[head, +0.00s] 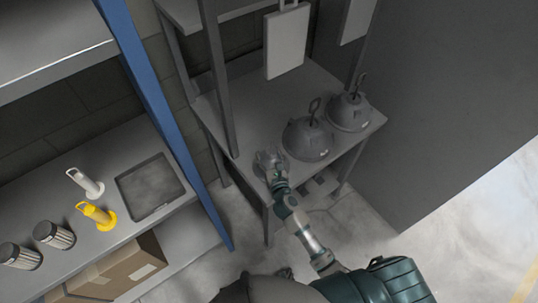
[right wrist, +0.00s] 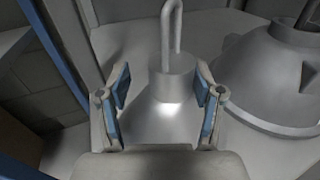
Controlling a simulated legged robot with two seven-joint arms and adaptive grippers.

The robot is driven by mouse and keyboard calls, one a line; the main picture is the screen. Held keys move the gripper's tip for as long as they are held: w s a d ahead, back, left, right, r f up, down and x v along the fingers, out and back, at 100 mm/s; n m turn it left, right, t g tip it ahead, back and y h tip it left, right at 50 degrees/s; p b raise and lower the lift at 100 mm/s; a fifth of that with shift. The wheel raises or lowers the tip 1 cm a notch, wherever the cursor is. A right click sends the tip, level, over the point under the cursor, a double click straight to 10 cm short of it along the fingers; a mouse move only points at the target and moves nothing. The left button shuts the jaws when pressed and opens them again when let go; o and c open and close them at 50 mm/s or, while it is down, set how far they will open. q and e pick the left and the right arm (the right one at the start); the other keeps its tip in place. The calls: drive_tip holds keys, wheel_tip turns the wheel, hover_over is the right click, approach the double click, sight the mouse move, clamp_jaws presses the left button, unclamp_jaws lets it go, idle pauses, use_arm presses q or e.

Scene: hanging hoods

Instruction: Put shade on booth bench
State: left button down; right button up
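A small light grey shade (head: 267,159) stands on the near-left edge of a grey bench (head: 262,108), partly hidden by my right gripper (head: 273,172). In the right wrist view, the shade (right wrist: 170,98) is a smooth cone with a collar and an upright wire loop on top. My right gripper (right wrist: 162,95) is open, with its blue-padded fingers on either side of the collar. Gaps show between the pads and the collar. The shade's lower rim is hidden by the gripper. My left gripper is not in view. I cannot tell whether this bench is the booth bench.
Two larger grey hoods with hooks, one nearer (head: 307,140) and one farther (head: 349,112), stand on the bench to the right. A pale panel (head: 287,42) hangs above. A shelf (head: 125,226) at left holds a tray (head: 151,212), a yellow item (head: 96,215) and canisters. A grey wall (head: 440,110) rises at right.

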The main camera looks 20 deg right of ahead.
drive_tip(key=s, duration=1.1)
drive_tip(key=shift+s+d+b, duration=0.15)
drive_tip(key=shift+b, duration=0.25)
drive_tip(key=shift+s+r, duration=0.15)
drive_tip(key=shift+s, duration=0.3)
drive_tip(key=shift+d, duration=0.1)
